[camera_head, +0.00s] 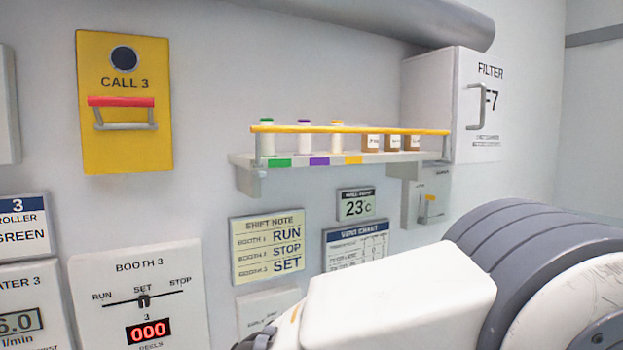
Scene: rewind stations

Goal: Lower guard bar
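A yellow guard bar (350,130) runs across the front of a wall shelf (330,160), raised above the shelf's front edge. It is held at its two ends by grey uprights. Behind it on the shelf stand several spools with green, purple and yellow tops (304,137) and several small brown boxes (371,142). My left gripper is not in view.
A white filter cabinet (455,103) with a handle adjoins the shelf's right end. A yellow CALL 3 panel (125,145) with a red-topped handle is at left. Signs, a BOOTH 3 panel (140,270) and a small switch box (426,200) are on the wall below. Space before the shelf is clear.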

